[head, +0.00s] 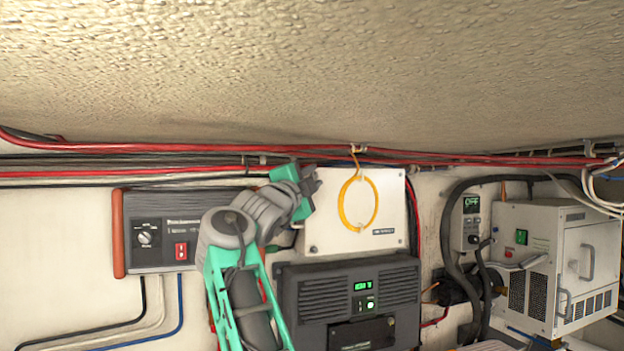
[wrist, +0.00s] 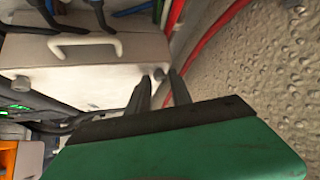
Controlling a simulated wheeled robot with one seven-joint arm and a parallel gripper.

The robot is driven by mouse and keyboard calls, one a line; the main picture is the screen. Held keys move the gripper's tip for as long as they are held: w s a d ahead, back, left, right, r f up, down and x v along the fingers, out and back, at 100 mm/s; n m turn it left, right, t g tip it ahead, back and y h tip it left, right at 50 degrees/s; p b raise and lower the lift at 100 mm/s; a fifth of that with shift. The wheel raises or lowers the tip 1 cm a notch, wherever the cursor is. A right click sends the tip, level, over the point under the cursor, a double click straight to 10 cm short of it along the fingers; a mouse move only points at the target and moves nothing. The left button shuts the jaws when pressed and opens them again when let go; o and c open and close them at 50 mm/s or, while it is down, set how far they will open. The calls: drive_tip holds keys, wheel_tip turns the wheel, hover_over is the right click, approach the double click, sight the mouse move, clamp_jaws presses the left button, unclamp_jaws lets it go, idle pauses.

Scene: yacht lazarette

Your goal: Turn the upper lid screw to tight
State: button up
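The white lid (head: 340,232) is a flat panel on the wall, mid-picture in the head view. In the wrist view its pale face (wrist: 100,82) shows sideways, with a grey round screw (wrist: 159,74) at its upper end and another screw (wrist: 20,84) at its lower end. My gripper (head: 316,182) is at the lid's upper left corner and hides the upper screw in the head view. In the wrist view its two fingers (wrist: 160,82) are apart, with the upper screw showing between their tips. I cannot tell whether they touch it.
A yellow loop (head: 342,205) hangs in front of the lid. Red and black cables (head: 200,148) run just above, under the rough ceiling (head: 320,80). A dark unit (head: 325,300) is below, a grey control box (head: 160,262) left, a white cabinet (head: 540,225) right.

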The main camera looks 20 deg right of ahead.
drive_tip(key=shift+o, duration=1.1)
drive_tip(key=shift+s+a+f, duration=0.1)
drive_tip(key=b+v, duration=0.4)
drive_tip(key=v, duration=0.3)
drive_tip(key=shift+s+a+b, duration=0.2)
drive_tip(key=shift+s+b, duration=0.05)
drive_tip(key=shift+b, duration=0.15)
drive_tip(key=shift+d, duration=0.1)
